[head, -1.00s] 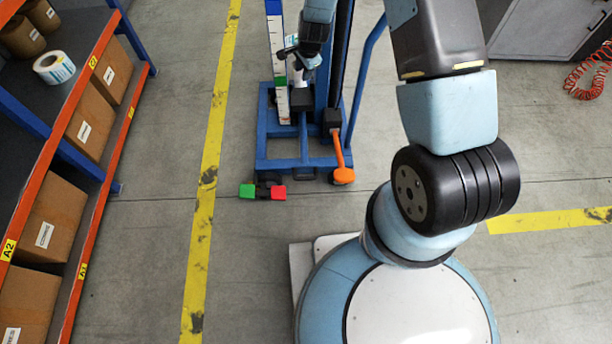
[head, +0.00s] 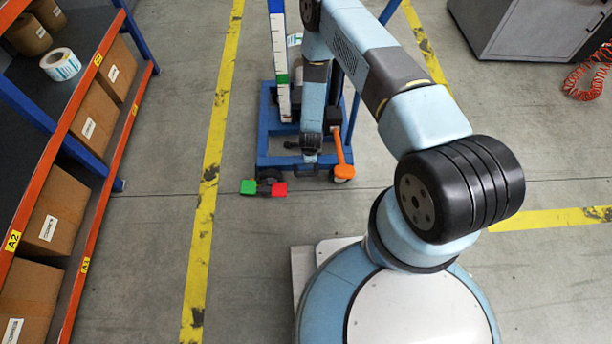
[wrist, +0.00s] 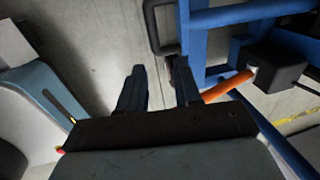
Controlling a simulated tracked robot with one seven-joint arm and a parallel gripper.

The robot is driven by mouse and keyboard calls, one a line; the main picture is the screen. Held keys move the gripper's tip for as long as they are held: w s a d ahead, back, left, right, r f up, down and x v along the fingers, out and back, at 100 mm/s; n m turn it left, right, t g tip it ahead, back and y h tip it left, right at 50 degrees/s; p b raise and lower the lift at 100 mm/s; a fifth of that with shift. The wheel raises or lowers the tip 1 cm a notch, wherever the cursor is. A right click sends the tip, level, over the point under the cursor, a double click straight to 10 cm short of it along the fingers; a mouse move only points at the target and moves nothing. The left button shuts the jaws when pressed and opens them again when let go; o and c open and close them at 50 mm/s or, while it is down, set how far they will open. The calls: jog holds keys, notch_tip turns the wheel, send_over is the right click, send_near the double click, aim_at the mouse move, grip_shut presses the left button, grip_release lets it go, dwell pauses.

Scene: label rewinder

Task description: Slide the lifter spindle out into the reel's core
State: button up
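The blue lifter (head: 264,135) stands on the floor at the picture's upper middle, its mast partly behind my arm. I cannot make out its spindle or a reel's core on it; my arm covers that part. An orange lever (head: 340,150) slants down at the lifter's front right. My gripper (head: 310,156) points down over the front of the lifter's base, left of the lever. In the wrist view my gripper (wrist: 160,88) is open, with bare floor between its fingers. The orange lever (wrist: 228,86) passes close to the right finger in that view; I cannot tell whether they touch.
A green and red foot pedal (head: 264,188) lies at the lifter's front left. A shelf rack (head: 105,150) with cartons and a white label roll (head: 60,65) stands left. A grey cabinet (head: 535,28) and a red coiled hose (head: 590,78) are upper right. The floor between is clear.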

aim_at(309, 174)
jog(key=f, duration=0.5)
jog(key=w+f, duration=0.1)
jog(key=f, duration=0.8)
jog(key=shift+w+f, duration=0.25)
jog(key=shift+f, duration=0.1)
grip_shut()
